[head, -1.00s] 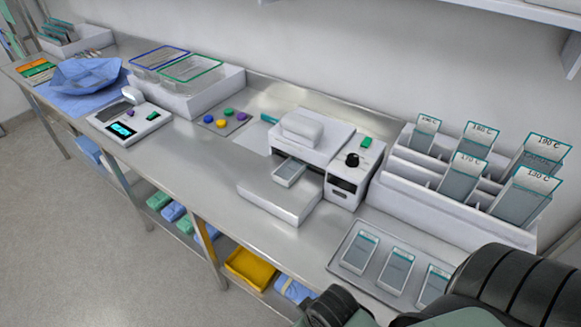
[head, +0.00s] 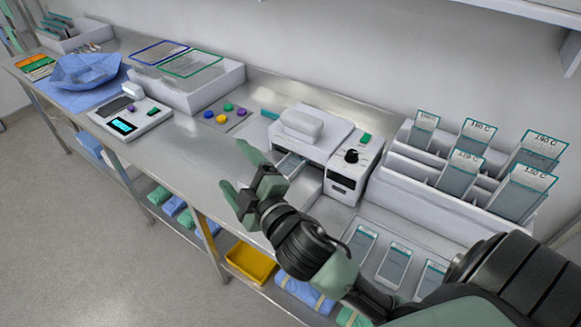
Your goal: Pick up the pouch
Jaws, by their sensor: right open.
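A small clear pouch (head: 290,166) with a pale edge lies at the front slot of the white sealer-like machine (head: 308,142). Its near part is hidden behind my right gripper (head: 231,166). That gripper is open and empty, with its fingers pointing left over the steel bench, left of the pouch in the picture. I cannot tell its height above the bench. Similar teal-edged pouches lie on a tray (head: 378,240) at the right, and several labelled ones, such as one marked 130 C (head: 521,195), stand in a white rack (head: 440,205). My left gripper is not in view.
A scale-like device (head: 130,119), a blue wrap (head: 85,72) and a white bin (head: 190,92) stand to the left. Coloured buttons (head: 227,107) sit mid-bench. A yellow tray (head: 250,262) is on the lower shelf. The front strip of bench left of my gripper is clear.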

